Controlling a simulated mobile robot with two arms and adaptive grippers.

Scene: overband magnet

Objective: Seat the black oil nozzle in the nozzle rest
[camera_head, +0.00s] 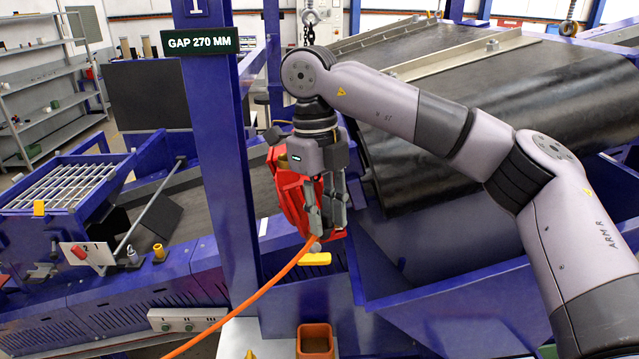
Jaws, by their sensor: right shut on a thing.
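My right gripper (327,213) points down in front of a red housing beside the blue post. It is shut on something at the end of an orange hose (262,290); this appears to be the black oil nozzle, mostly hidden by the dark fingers. The hose runs from the fingertips down to the lower left. I cannot identify the nozzle rest for sure. An open square orange-brown holder (315,341) stands on a pale plate below the gripper, apart from it. My left gripper is not in view.
The red housing (290,195) is close behind the gripper. A blue post (212,150) with a "GAP 270 MM" sign (200,41) stands to the left. A yellow bar (315,259) is just below the gripper. A wide black belt (440,100) lies behind my right arm.

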